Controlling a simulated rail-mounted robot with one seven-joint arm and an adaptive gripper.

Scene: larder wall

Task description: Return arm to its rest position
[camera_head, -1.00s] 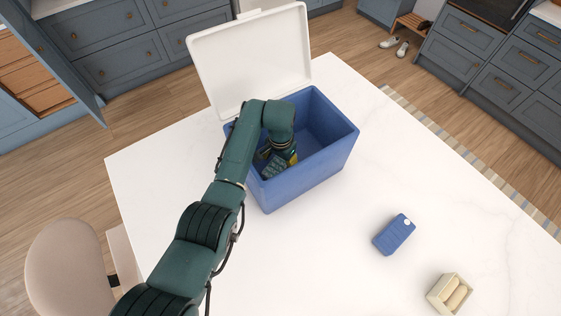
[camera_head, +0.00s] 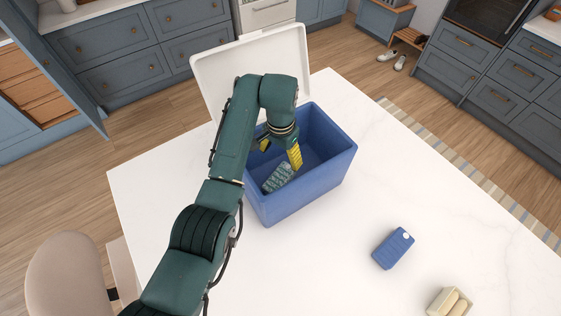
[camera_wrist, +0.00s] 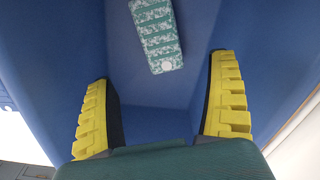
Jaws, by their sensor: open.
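My gripper (camera_head: 280,150) is open and empty above the blue box, its yellow fingers pointing down toward the opening. In the wrist view my gripper (camera_wrist: 162,115) shows its two fingers wide apart with nothing between them. The blue box (camera_head: 315,180) stands on the white table with its white lid (camera_head: 215,75) raised at the back. A green-and-white speckled block (camera_head: 278,177) lies inside the box, apart from the fingers. The wrist view shows the speckled block (camera_wrist: 156,37) on the box floor, beyond the fingertips.
A blue block with a white dot (camera_head: 393,248) lies on the table (camera_head: 340,260) to the right of the box. A beige chair (camera_head: 70,270) stands at the left edge. The table right of the box is mostly clear.

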